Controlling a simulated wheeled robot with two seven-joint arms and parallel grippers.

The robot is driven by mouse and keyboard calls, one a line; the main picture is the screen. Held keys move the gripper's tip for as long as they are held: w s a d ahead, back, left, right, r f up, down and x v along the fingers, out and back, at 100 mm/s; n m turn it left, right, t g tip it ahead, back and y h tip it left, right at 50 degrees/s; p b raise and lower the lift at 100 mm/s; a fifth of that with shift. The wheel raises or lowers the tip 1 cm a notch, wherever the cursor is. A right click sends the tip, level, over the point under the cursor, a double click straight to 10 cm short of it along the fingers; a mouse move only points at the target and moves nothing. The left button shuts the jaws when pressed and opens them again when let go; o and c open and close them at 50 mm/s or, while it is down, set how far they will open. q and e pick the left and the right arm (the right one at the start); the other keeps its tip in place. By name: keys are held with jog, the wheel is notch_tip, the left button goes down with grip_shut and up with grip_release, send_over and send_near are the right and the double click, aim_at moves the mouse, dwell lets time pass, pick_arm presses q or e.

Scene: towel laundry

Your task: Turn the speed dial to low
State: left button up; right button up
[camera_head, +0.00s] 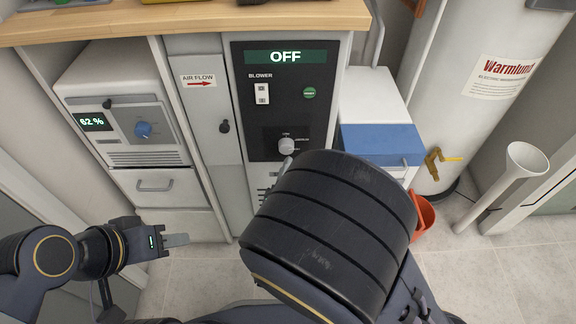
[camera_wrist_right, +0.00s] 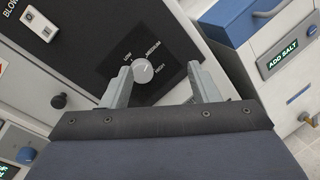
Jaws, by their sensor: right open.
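The speed dial (camera_head: 287,147) is a round light-grey knob low on the black blower panel (camera_head: 262,108). In the right wrist view the dial (camera_wrist_right: 143,70) has the labels LOW, MEDIUM and HIGH around it. I cannot tell for certain which label it points to. My right gripper (camera_wrist_right: 160,78) is open, with a finger on each side of the dial; contact is unclear. In the head view my right arm hides most of that gripper. My left gripper (camera_head: 178,240) is away at the lower left, seen side-on, with nothing visible in it.
The panel display (camera_head: 285,57) reads OFF, above a white blower switch (camera_head: 262,94) and a green button (camera_head: 309,92). A machine with a blue knob (camera_head: 143,129) stands left. A blue-and-white box (camera_head: 380,140), an orange bucket (camera_head: 424,215) and a white tank (camera_head: 470,90) stand right.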

aim_at(286, 150)
pick_arm(q)
notch_tip(286, 150, down, 3)
jog(key=shift+w+d+f+b, duration=0.1)
jog(key=shift+w+d+b, duration=0.05)
jog(key=shift+b, duration=0.95)
pick_arm(e)
jog(key=w+a+n+y, duration=0.1)
jog(key=w, duration=0.1)
jog(key=w+a+f, duration=0.1)
jog(key=w, duration=0.2)
jog(key=w+a+n+t+y, duration=0.1)
jog(key=w, duration=0.1)
jog(key=shift+w+f+n+y, duration=0.3)
jog(key=shift+w, duration=0.05)
jog(key=shift+c, duration=0.4)
jog(key=c, duration=0.9)
pick_arm(q)
jog(key=shift+r, duration=0.2)
